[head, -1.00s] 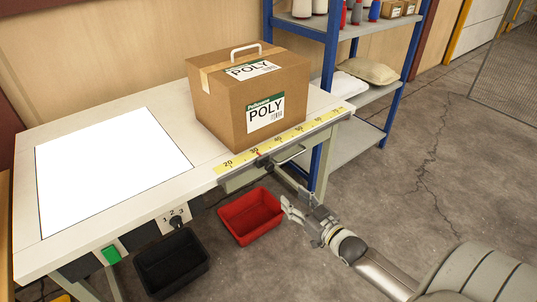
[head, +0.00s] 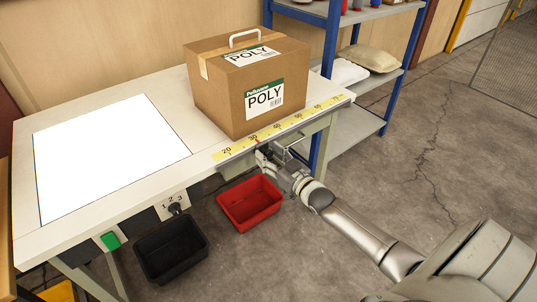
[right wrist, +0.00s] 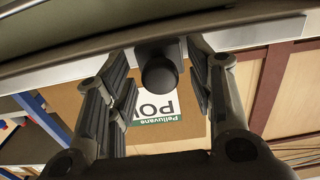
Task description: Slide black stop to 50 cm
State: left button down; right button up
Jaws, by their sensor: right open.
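The yellow ruler (head: 232,152) runs along the table's front right edge, with marks from 20 upward. A small red pointer (head: 257,141) sits by the 30 mark. The black stop's round knob (right wrist: 160,76) shows in the right wrist view, between the two fingers of my right gripper (right wrist: 158,62), with gaps on both sides. In the head view my right gripper (head: 266,158) is at the table edge just below the 30 mark and hides most of the stop. It is open. My left gripper is out of view.
A cardboard POLY box (head: 225,98) stands on the table (head: 105,105) just behind the ruler. A red bin (head: 250,203) and a black bin (head: 170,250) are below the front edge. A blue-framed shelf (head: 352,140) stands beyond the table's right end.

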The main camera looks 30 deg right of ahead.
jog(key=shift+w, duration=0.45)
grip_shut()
